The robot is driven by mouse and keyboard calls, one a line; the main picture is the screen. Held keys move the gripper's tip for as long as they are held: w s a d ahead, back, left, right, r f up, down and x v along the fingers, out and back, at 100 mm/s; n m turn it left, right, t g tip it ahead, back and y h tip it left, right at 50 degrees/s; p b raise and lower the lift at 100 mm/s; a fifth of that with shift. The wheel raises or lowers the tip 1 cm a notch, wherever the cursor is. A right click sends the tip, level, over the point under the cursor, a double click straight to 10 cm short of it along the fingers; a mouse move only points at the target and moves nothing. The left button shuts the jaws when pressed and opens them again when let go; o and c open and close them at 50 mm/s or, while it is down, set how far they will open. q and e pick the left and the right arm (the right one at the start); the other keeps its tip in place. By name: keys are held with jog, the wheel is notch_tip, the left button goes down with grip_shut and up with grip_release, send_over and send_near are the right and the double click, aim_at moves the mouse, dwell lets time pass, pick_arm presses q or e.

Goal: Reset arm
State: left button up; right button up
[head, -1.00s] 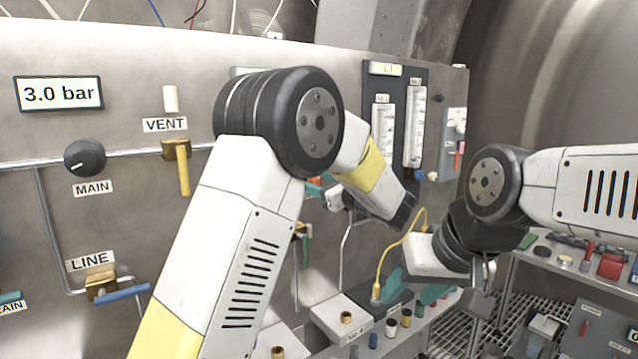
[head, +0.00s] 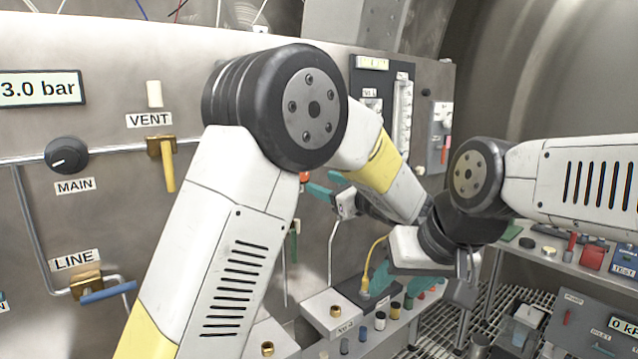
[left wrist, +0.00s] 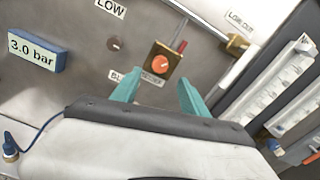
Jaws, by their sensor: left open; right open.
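My left arm reaches up across the panel in the head view, its elbow hiding part of the panel. My left gripper (head: 328,184) is beyond the forearm, its teal fingers pointing at the panel. In the left wrist view its two fingers (left wrist: 158,93) are apart with nothing held between them. An orange-red knob on a brass valve (left wrist: 160,63) lies ahead of the gap. My right gripper (head: 392,283) hangs low over the bench near a yellow cable (head: 374,252), its teal fingers partly hidden by its own wrist; I see nothing held.
The panel carries a 3.0 bar display (head: 38,89), a MAIN knob (head: 66,155), a VENT valve (head: 161,147) and a LINE valve (head: 88,284). Flow tubes (head: 403,115) stand behind my left forearm. A bench with small coloured caps (head: 380,321) lies below, close to my right gripper.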

pick_arm(q)
jog(key=s+a+f+n+g+h, duration=0.1)
jog(key=s+a+f+n+g, duration=0.2)
jog(key=a, duration=0.4)
jog(key=s+a+f+n+g+h, duration=0.1)
jog(key=s+a+n+g, duration=0.3)
jog(key=a, duration=0.3)
jog(key=s+a+f+n+g+h, duration=0.1)
jog(key=s+a+f+n+g, duration=0.15)
jog(key=s+a, duration=0.35)
jog(key=s+d+f+n+t+h, duration=0.1)
jog(key=s+n+h, duration=0.8)
jog(key=s+n, duration=0.6)
jog(key=shift+s+n+h, duration=0.35)
jog(key=shift+s+h, duration=0.05)
jog(key=shift+s, duration=0.25)
dwell(0.6)
